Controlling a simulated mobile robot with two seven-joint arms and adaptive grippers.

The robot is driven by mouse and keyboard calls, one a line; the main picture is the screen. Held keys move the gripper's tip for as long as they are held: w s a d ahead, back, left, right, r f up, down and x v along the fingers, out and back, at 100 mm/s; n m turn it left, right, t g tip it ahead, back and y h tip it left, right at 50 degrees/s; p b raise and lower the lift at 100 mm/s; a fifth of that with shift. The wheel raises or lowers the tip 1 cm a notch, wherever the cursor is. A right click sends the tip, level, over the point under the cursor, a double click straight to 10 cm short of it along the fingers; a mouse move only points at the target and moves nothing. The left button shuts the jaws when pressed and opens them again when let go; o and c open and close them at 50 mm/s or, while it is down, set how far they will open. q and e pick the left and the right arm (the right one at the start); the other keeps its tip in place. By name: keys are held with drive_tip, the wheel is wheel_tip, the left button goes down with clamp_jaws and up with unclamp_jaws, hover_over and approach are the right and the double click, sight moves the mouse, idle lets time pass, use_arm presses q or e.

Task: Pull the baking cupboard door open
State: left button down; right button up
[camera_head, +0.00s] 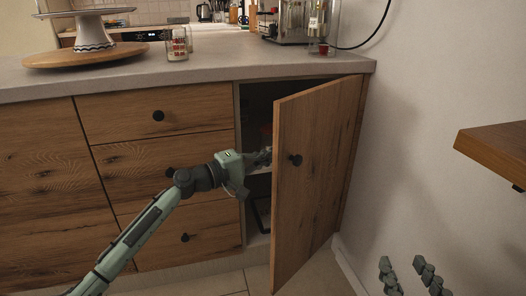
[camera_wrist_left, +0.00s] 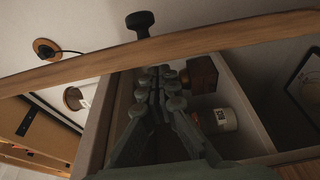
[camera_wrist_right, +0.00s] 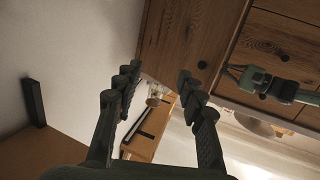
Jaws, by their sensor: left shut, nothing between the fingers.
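The baking cupboard door (camera_head: 315,175) is wooden, hinged on the right, and stands partly open. Its round black knob (camera_head: 295,160) faces outward and also shows in the left wrist view (camera_wrist_left: 140,22). My left gripper (camera_head: 262,157) reaches into the opening behind the door's free edge. Its fingertips are hidden by the door in the head view. In the left wrist view its fingers (camera_wrist_left: 158,88) are together and empty, on the inner side of the door. I cannot tell whether they touch it. My right gripper (camera_head: 403,266) is open and empty near the floor, right of the door.
Inside the cupboard are a brown block (camera_wrist_left: 203,74) and a white jar (camera_wrist_left: 219,120). Drawers (camera_head: 160,165) adjoin the opening on the left. A wall (camera_head: 420,90) and a wooden shelf (camera_head: 495,150) stand at right. The floor (camera_head: 305,283) before the door looks clear.

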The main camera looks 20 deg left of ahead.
sight(291, 163)
use_arm(q)
drive_tip(key=shift+s+d, duration=0.15)
drive_tip(key=shift+d, duration=0.1)
use_arm(e)
drive_tip(key=shift+d+f+g, duration=0.2)
drive_tip(key=shift+f+g, duration=0.1)
drive_tip(key=shift+f, duration=0.05)
use_arm(q)
drive_tip(key=shift+d, duration=0.1)
